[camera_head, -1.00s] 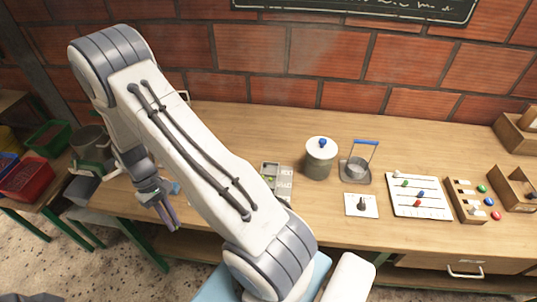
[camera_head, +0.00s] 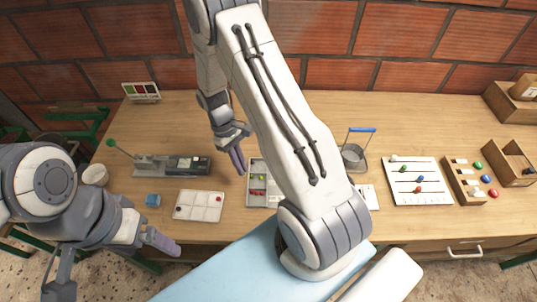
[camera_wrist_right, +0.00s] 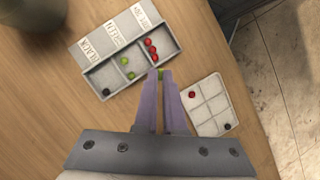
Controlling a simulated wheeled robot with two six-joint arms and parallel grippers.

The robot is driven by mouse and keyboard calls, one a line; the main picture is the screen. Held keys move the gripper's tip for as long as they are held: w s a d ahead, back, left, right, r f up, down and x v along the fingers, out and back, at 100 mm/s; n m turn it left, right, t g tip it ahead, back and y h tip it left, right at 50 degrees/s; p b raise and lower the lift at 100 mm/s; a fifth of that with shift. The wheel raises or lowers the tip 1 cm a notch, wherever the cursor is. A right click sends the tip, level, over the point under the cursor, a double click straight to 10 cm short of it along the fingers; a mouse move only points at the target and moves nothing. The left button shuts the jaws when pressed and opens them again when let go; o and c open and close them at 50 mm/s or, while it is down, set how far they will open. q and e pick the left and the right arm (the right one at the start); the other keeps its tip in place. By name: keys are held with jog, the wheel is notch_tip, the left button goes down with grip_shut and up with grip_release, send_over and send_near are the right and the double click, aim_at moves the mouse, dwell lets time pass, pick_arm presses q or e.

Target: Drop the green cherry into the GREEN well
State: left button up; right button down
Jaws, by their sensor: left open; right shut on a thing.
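In the wrist view my right gripper (camera_wrist_right: 161,76) is shut on a small green cherry (camera_wrist_right: 160,71), which shows at its fingertips. The fingertips are at the near edge of a labelled sorting tray (camera_wrist_right: 96,50), close to its red-cherry compartment; I cannot tell the height. The tray's middle compartment holds green cherries (camera_wrist_right: 124,61), one end holds a black cherry (camera_wrist_right: 106,92) and the other several red cherries (camera_wrist_right: 151,48). In the head view my right gripper (camera_head: 239,160) is just left of the tray (camera_head: 254,200). My left gripper (camera_head: 163,242) is open, low at the front left.
A white plate with wells (camera_head: 200,211) lies left of the tray, with a red and a black piece on it. A lever device (camera_head: 165,166) and a blue block (camera_head: 153,199) are further left. A bead board (camera_head: 418,197) is right of my arm.

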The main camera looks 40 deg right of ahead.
jog(key=d+f+n+t+h, duration=0.1)
jog(key=d+n+h, duration=0.2)
jog(key=d+n, duration=0.35)
jog(key=n+t+b, duration=0.1)
jog(key=n+b, duration=0.4)
jog(key=b, duration=0.1)
send_over(265, 179)
jog(key=w+a, duration=0.1)
jog(key=a, duration=0.1)
jog(key=shift+h, duration=0.4)
notch_tip(265, 179, down, 6)
jog(key=shift+w+f, duration=0.1)
jog(key=shift+f, duration=0.15)
jog(key=c, duration=0.9)
grip_release()
jog(key=shift+r, duration=0.1)
